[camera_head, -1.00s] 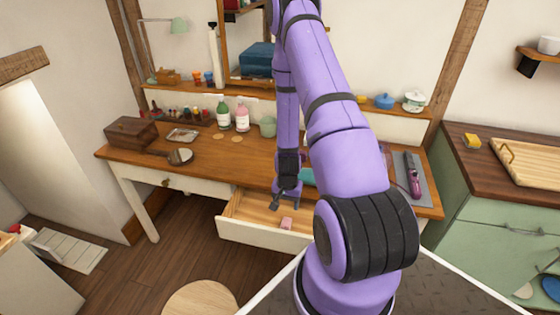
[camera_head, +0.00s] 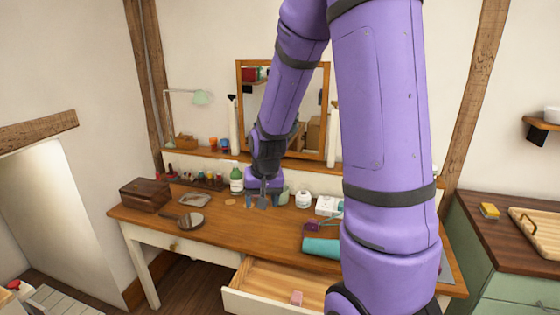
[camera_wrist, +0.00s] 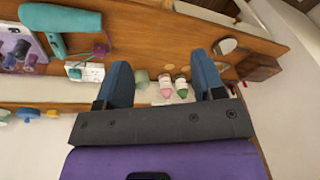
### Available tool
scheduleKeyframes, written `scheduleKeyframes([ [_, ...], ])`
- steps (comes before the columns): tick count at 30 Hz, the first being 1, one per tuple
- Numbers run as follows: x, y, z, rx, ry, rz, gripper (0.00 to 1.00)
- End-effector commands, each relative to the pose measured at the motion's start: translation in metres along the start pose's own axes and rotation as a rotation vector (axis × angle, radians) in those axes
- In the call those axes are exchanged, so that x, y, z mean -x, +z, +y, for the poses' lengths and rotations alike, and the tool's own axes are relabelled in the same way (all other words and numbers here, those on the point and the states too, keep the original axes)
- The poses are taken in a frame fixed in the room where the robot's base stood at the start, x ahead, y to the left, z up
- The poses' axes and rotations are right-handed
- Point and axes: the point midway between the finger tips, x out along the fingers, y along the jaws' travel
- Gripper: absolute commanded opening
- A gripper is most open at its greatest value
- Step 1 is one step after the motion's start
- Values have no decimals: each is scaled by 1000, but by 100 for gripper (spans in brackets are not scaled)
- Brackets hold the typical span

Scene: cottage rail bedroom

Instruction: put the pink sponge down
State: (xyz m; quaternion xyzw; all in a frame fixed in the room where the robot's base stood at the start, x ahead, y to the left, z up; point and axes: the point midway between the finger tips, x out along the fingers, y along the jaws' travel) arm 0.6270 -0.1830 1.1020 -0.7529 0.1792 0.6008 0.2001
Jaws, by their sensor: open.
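The pink sponge (camera_head: 297,298) lies in the open drawer (camera_head: 262,290) of the wooden dressing table, near the drawer's front. My gripper (camera_head: 262,200) is above the tabletop (camera_head: 240,222), up and to the left of the drawer, apart from the sponge. In the wrist view my gripper (camera_wrist: 162,85) shows its two blue-grey fingers wide apart with nothing held between them. The sponge cannot be made out in the wrist view.
A green bottle (camera_head: 236,180) and a white jar (camera_head: 303,199) stand near my gripper. A teal hair dryer (camera_head: 322,247) lies on the tabletop above the drawer. A brown box (camera_head: 146,194) and a hand mirror (camera_head: 190,220) are at the left. A framed mirror (camera_head: 240,80) stands behind.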

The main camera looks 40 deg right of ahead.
Motion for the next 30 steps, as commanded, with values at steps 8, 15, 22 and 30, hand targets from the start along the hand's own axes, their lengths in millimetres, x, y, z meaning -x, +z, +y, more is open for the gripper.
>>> scheduleKeyframes([
  [8, 95, 33, -28, 161, -35, 70, 63],
  [15, 163, 77, -37, 295, -60, 125, 63],
  [22, 216, 127, -32, 418, -81, 180, 63],
  [30, 250, 172, -19, 517, -96, 224, 63],
])
